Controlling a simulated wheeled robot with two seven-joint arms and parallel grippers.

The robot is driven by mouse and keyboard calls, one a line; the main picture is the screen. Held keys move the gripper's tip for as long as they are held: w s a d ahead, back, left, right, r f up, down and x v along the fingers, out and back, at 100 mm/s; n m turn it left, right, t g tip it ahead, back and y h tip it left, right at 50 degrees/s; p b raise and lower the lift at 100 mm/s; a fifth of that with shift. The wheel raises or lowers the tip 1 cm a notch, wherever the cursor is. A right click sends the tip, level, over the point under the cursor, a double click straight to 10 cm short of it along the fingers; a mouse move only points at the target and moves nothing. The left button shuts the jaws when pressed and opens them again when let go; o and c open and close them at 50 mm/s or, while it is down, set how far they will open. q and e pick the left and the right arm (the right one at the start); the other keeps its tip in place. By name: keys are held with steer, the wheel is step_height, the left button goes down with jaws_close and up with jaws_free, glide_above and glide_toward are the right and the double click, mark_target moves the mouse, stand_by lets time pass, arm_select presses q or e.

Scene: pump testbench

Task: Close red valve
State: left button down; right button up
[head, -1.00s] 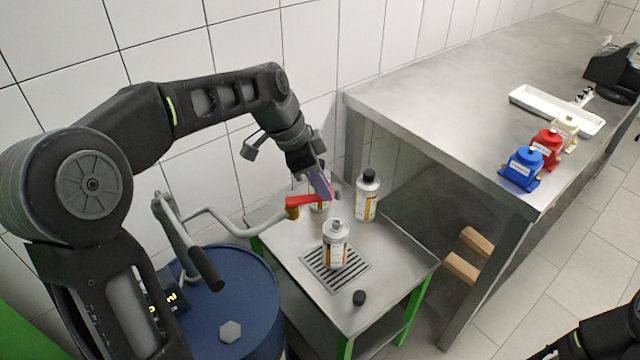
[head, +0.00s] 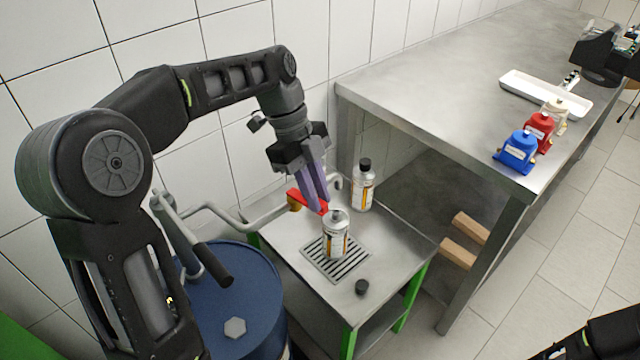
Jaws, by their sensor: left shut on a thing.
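The red valve handle (head: 304,200) sits at the end of the pipe (head: 238,227) that comes from the blue drum (head: 232,290). It points right and toward the front, above the small metal table. My left gripper (head: 318,207) points down, with its purple fingers shut on the handle's free end. An open bottle (head: 335,238) stands upright on the drain grate, just in front of the handle. My right arm shows only in part at the lower right, and its gripper is out of the picture.
A capped bottle (head: 363,188) stands at the back of the small table (head: 300,268). A loose black cap (head: 361,287) lies near its front. The large bench (head: 430,100) on the right carries a white tray (head: 545,95) and blue, red and cream containers. The pump lever (head: 190,235) rises from the drum.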

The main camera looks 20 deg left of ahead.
mark_target(304, 200)
arm_select(q)
steer(key=shift+s+a+m+g+p, duration=0.15)
steer(key=shift+s+m+g+p, duration=0.2)
steer(key=shift+m+p, duration=0.45)
steer(key=shift+s, duration=0.1)
steer(key=c, duration=1.4)
jaws_free()
steer(key=shift+o, duration=0.2)
steer(key=shift+r, duration=0.15)
steer(key=p+v, duration=0.7)
steer(key=p, duration=0.1)
steer(key=shift+r+p, duration=0.3)
steer(key=shift+p, duration=0.1)
